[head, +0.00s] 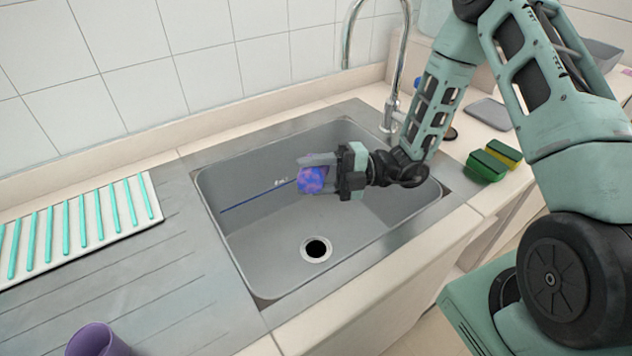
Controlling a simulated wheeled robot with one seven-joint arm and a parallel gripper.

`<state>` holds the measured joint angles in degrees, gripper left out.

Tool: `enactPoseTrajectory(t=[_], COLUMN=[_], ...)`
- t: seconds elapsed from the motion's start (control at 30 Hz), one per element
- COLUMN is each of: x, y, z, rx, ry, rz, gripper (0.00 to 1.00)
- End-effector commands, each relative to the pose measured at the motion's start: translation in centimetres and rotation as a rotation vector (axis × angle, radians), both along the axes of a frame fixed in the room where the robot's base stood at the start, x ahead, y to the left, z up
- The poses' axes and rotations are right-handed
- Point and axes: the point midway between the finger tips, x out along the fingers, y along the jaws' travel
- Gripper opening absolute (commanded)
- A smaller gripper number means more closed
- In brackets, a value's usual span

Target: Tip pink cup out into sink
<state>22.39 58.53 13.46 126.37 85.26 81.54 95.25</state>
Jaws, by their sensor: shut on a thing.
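My gripper (318,174) reaches in from the right over the sink (262,262) and is shut on a small cup (312,180). The cup looks mottled blue and pink. It is held between the fingers, above the basin and behind the drain hole (316,248). The fingers hide part of it. I cannot tell clearly how far it is tilted or whether anything is in it. No stream of liquid shows below it.
A purple cup (94,341) stands on the drainboard at the front left. A white rack with teal bars (78,226) lies at the left. The tap (391,112) rises behind the basin. Green and yellow sponges (494,160) lie at the right. The basin floor is clear.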

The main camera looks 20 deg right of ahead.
Motion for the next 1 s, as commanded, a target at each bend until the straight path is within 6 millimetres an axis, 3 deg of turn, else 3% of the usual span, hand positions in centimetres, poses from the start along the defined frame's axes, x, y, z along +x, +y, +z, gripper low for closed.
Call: enactPoseTrajectory(t=[0.03, 0.1, 0.33, 0.67, 0.73, 1.0], x=[-0.2, -0.4, -0.6, -0.8, -1.3, -2.2], y=[0.1, 0.3, 0.3, 0.5, 0.8, 1.3], z=[-1.4, -1.7, -1.0, -2.0, -1.5, -2.8], rx=[-0.035, -0.076, -0.115, -0.175, -0.206, -0.347], ry=[-0.051, -0.117, -0.182, -0.276, -0.323, -0.546], rz=[0.003, 0.004, 0.000, 0.001, -0.001, 0.001], gripper=[0.26, 0.26, 0.26, 0.26, 0.26, 0.26])
